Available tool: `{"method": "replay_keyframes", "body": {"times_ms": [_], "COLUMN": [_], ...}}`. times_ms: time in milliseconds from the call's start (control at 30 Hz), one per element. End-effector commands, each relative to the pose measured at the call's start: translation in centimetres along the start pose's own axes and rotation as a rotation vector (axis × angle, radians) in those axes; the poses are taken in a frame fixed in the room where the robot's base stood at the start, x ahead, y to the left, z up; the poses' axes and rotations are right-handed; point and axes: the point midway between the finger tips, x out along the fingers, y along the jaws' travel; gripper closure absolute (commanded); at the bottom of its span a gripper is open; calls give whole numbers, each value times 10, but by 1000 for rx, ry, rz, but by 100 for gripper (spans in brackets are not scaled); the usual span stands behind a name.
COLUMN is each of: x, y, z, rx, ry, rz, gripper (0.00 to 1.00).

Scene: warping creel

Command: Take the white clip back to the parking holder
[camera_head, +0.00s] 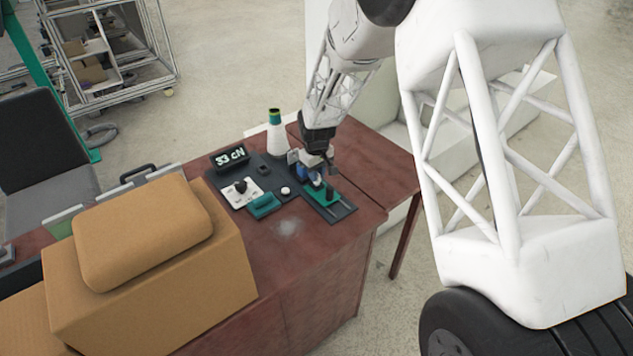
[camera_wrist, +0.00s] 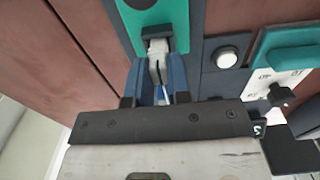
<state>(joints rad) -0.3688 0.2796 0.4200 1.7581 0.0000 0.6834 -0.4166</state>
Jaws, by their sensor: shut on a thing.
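My gripper (camera_wrist: 160,88) has its blue fingers closed on the white clip (camera_wrist: 158,60), seen in the wrist view. The clip points up the picture, and its far end meets the dark slot in a green plate (camera_wrist: 172,12). I cannot tell how deep the clip sits there. In the head view my gripper (camera_head: 317,174) is low over the green plate (camera_head: 331,202) on its dark base; the clip is too small to make out there. No part is labelled as the parking holder.
A display reading 53 cN (camera_head: 230,157), a knob panel (camera_head: 240,191), a teal block (camera_head: 264,205) and a white button (camera_head: 285,190) are left of my gripper. A yarn cone (camera_head: 275,138) stands behind.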

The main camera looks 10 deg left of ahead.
Motion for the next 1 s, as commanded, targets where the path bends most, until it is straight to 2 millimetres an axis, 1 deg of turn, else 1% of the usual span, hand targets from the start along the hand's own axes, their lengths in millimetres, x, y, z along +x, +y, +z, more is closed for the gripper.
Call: {"method": "replay_keyframes", "body": {"times_ms": [233, 667, 767, 1000], "x": [-4, -5, -8, -23], "y": [0, 0, 0, 0], "z": [0, 0, 0, 0], "rx": [0, 0, 0, 0], "ry": [0, 0, 0, 1], "rz": [0, 0, 0, 0], "gripper": [100, 100, 100, 100]}}
